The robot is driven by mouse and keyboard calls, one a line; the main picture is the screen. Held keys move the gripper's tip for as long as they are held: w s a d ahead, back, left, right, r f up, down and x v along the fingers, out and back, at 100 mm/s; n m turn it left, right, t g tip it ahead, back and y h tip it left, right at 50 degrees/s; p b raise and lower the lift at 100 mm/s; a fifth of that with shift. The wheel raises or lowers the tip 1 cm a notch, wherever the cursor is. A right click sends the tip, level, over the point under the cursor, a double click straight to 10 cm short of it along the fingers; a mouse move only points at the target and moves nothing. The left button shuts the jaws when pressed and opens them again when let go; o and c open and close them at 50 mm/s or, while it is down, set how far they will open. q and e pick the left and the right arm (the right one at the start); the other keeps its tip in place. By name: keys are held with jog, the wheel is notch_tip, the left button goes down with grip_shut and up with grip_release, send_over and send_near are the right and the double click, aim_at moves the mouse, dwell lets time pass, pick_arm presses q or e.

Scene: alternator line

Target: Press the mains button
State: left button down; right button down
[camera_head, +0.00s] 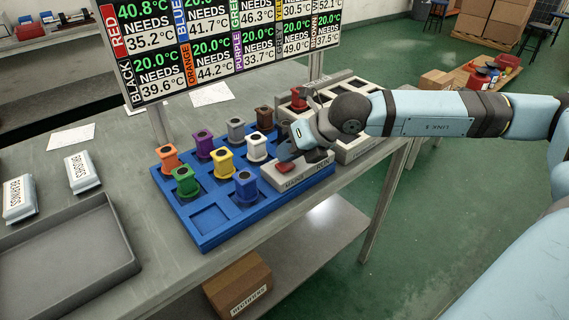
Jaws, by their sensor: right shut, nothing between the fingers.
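The red mains button (285,168) sits on a pale box (293,183) with lettering on its front, at the right end of the blue tray. My right gripper (288,152) reaches in from the right and is shut and empty. Its fingertips are just above and beyond the button in the picture; whether they touch it I cannot tell. The gripper hides part of the box's back, and a "RUN" label shows beside it. My left gripper is not in view.
Several coloured spools stand in the blue tray (206,243), close to the gripper's left. A pale rack (362,148) stands behind the arm. A display board (215,40) hangs above. An empty grey tray (60,250) lies at the left.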

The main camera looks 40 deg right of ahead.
jog(key=shift+r, duration=0.1)
jog(key=shift+r+p, duration=0.85)
jog(key=shift+r, duration=1.05)
jog(key=shift+r+p, duration=0.35)
jog(key=shift+r, duration=0.7)
